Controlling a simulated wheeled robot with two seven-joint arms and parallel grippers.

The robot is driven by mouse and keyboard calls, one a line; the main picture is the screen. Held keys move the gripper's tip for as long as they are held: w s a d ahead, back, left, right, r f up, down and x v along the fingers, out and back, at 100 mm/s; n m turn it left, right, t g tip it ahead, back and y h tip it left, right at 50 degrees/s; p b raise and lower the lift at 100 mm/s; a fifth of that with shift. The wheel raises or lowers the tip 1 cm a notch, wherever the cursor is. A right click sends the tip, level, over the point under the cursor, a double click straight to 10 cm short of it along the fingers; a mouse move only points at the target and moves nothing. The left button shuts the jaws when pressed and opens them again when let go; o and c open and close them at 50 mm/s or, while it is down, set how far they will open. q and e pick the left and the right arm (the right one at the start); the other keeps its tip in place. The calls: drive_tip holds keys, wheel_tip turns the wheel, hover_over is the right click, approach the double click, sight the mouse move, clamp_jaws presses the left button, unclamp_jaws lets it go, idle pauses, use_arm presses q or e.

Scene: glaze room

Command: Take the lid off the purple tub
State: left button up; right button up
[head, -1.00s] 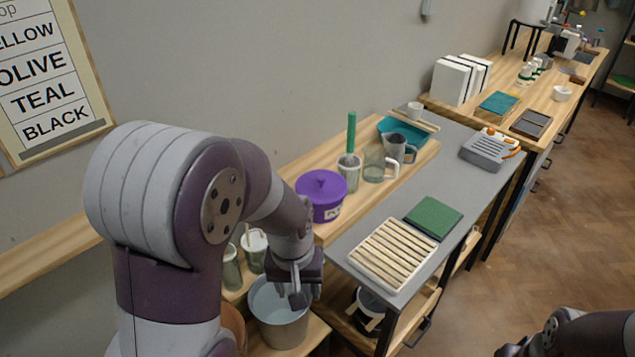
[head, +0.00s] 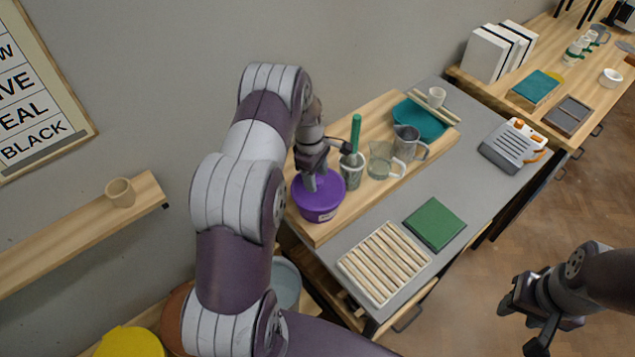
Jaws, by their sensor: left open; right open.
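The purple tub (head: 318,213) stands near the left end of a raised wooden shelf on the grey workbench, with a pale label on its front. Its purple lid (head: 331,190) is on top. My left gripper (head: 318,180) is open and points down right over the lid, hiding the lid's middle. I cannot tell whether the fingers touch the lid or its knob. My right gripper (head: 520,318) is open and empty, low at the right above the floor.
Right of the tub stand a speckled cup (head: 352,172) with a green stick, a clear jug (head: 381,161), a grey jug (head: 407,143) and a teal tray (head: 427,122). A slatted rack (head: 383,263) and green board (head: 434,223) lie on the bench in front.

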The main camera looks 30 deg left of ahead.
use_arm(q)
drive_tip(key=shift+w+d+f, duration=0.1)
drive_tip(key=shift+d+f, duration=0.05)
drive_tip(key=shift+f, duration=0.3)
drive_tip(key=shift+w+d+f, duration=0.1)
drive_tip(key=shift+f, duration=0.35)
drive_tip(key=shift+s+r, duration=0.1)
drive_tip(key=shift+s, duration=0.15)
drive_tip(key=c, duration=0.4)
drive_tip(key=shift+w, duration=0.1)
clamp_jaws()
